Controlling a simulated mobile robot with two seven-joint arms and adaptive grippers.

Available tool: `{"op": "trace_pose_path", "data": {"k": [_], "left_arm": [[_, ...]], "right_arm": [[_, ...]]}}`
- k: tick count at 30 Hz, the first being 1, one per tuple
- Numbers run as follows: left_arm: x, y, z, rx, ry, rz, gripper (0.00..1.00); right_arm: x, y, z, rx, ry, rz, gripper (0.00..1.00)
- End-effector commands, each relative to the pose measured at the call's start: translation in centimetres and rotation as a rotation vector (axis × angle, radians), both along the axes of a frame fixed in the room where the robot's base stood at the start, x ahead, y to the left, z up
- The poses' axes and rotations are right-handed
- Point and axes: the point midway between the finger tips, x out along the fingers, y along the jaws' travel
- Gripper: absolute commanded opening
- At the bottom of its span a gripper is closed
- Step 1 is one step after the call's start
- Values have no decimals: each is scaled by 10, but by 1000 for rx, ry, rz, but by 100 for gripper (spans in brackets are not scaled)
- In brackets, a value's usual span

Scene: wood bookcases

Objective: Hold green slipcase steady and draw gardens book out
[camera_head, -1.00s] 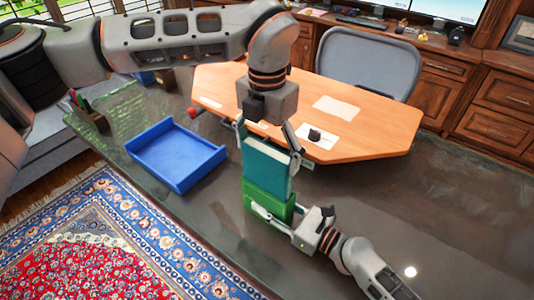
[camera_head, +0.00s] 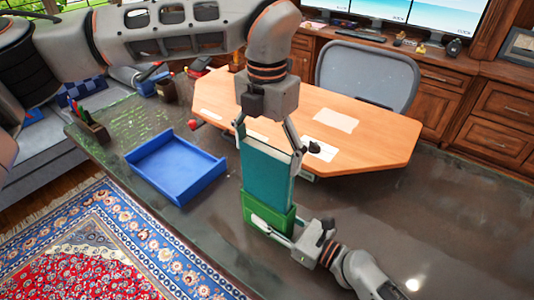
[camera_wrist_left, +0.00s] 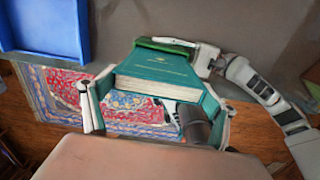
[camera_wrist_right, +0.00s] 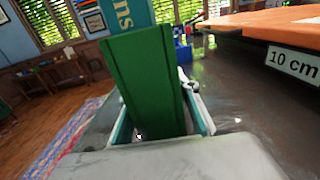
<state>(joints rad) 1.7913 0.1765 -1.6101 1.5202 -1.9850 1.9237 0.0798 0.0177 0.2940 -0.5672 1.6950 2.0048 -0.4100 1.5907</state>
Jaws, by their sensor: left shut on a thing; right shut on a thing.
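The teal gardens book (camera_head: 266,172) stands upright with its lower part inside the green slipcase (camera_head: 262,212). My left gripper (camera_head: 268,144) is shut on the upper part of the book from above, one finger on each side. The left wrist view shows the book's teal cover and pale page edges (camera_wrist_left: 158,88) between the fingers. My right gripper (camera_head: 281,229) is shut on the slipcase low down, near the dark tabletop. The right wrist view shows the green slipcase (camera_wrist_right: 148,85) between its fingers, with teal book and the letters "ns" (camera_wrist_right: 125,14) above it. The book's bottom end is hidden.
A blue open tray (camera_head: 176,165) lies on the dark tabletop (camera_head: 400,215) to the left. A wooden desktop (camera_head: 375,140) with papers lies behind the book. A pen holder (camera_head: 92,127) stands at the far left. The tabletop to the right is clear.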

Motion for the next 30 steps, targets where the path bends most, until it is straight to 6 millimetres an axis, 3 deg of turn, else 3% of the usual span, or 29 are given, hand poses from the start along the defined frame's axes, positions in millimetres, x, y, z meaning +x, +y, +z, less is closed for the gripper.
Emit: {"op": "trace_pose_path", "data": {"k": [21, 29, 30], "left_arm": [[0, 0, 33, -1, -2, 0, 53], [0, 0, 35, -1, -1, 0, 53], [0, 0, 35, -2, -2, 0, 53]], "right_arm": [[0, 0, -1, -2, 1, 0, 6], [0, 0, -1, -2, 1, 0, 6], [0, 0, -1, -2, 1, 0, 33]]}}
